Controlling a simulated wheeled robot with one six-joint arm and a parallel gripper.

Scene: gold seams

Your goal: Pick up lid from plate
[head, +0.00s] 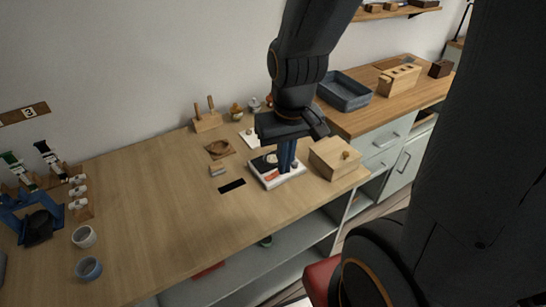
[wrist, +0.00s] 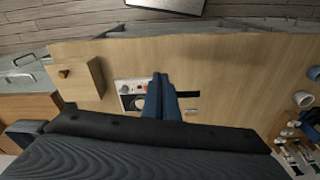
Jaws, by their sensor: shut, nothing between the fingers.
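A white scale-like device (head: 265,178) with a dark top plate stands on the wooden bench, and it shows in the wrist view too (wrist: 122,92). A small pale round piece (head: 271,157) lies on the dark plate; it may be the lid, but its form is too small to tell. My gripper (head: 286,168) points down over the right part of the device, with its blue fingers together and empty. In the wrist view the fingers (wrist: 160,80) partly cover the device and the round piece. I cannot tell whether the fingertips touch anything.
A wooden box with a knob (head: 335,160) stands close to the right of my gripper. A black strip (head: 231,186) and a small wooden block (head: 217,170) lie left. Small pots (head: 237,112) stand behind.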

